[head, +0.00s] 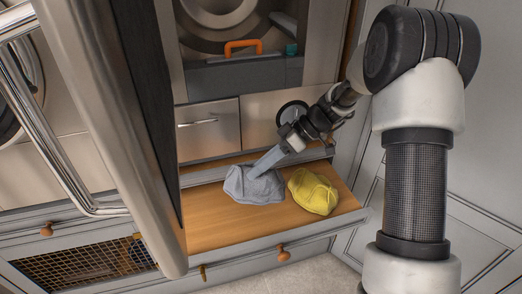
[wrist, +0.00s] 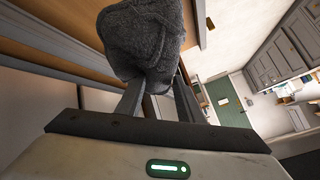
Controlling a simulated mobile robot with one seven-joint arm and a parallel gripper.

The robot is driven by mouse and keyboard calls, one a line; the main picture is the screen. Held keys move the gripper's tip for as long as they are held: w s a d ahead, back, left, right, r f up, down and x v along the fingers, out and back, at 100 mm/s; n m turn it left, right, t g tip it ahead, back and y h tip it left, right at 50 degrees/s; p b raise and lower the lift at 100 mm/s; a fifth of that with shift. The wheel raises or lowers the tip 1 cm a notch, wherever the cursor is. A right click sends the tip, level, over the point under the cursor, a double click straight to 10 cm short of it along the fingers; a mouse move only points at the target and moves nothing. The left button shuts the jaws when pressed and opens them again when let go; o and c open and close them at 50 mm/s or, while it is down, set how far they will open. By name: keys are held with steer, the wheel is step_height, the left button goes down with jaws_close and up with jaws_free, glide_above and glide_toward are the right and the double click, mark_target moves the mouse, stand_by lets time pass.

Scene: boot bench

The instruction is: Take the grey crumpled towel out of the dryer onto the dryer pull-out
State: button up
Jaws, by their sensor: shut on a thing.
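The grey crumpled towel (head: 252,187) is outside the dryer (head: 222,22), over the left part of the wooden pull-out (head: 222,228). It looks to be at or just above the board; I cannot tell whether it rests on it. My gripper (head: 263,168) reaches down from the upper right and is shut on the towel's top. In the wrist view the grey towel (wrist: 143,40) bulges between and beyond the fingers of my gripper (wrist: 157,95), hiding their tips.
A yellow crumpled cloth (head: 313,192) lies on the pull-out just right of the towel. A grey box with an orange handle (head: 243,46) stands before the dryer's round opening. A large panel with a metal bar handle (head: 62,165) blocks the left foreground. The pull-out's front strip is bare.

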mark_target(260, 186)
steer(key=shift+b, duration=0.35)
steer(key=shift+f+b, duration=0.25)
steer(key=shift+b, duration=0.1)
step_height(260, 186, down, 7)
steer(key=b, duration=0.6)
steer(key=shift+f+b, duration=0.2)
steer(key=shift+b, duration=0.15)
steer(key=o, duration=1.3)
steer(key=shift+c, duration=0.2)
steer(key=p+v, duration=0.3)
steer(key=v, duration=1.4)
steer(key=shift+d+p, duration=0.2)
steer(key=shift+p, duration=0.2)
